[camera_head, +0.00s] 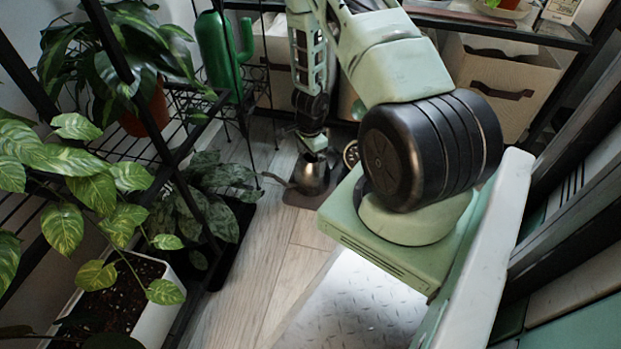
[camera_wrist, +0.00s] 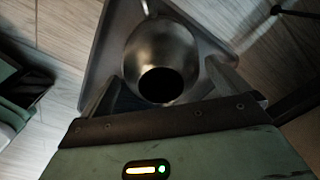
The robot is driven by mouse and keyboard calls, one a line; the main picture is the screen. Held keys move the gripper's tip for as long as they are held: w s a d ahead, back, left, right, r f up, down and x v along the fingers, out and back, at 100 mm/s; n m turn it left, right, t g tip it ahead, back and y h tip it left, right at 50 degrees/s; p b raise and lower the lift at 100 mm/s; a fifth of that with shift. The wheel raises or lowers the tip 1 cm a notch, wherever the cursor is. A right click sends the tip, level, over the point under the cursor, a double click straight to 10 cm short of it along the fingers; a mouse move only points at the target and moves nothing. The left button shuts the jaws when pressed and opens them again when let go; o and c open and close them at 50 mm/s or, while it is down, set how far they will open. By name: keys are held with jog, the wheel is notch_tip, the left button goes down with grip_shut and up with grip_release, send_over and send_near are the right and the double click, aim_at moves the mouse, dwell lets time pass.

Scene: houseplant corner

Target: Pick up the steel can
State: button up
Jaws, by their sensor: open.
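The steel can (camera_head: 311,179) is a small round metal watering can with a thin spout pointing left in the head view. It stands upright on a dark grey tray (camera_head: 300,199) on the floor. In the wrist view the can (camera_wrist: 160,48) shows its rounded body and dark round opening, with the spout running to the top edge. My gripper (camera_head: 313,153) is right above the can, pointing down. In the wrist view my gripper (camera_wrist: 164,72) is open, with one finger on each side of the can. Whether the fingers touch it is unclear.
A wire rack with plants stands at left, and a leafy plant (camera_head: 212,205) is close to the spout. A green cactus-shaped object (camera_head: 222,60) is behind. Fabric bins (camera_head: 500,88) sit under a shelf at right. Bare wooden floor (camera_head: 262,240) lies in front.

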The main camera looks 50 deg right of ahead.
jog(key=shift+f, duration=0.75)
jog(key=c, duration=1.1)
jog(key=shift+r, duration=0.2)
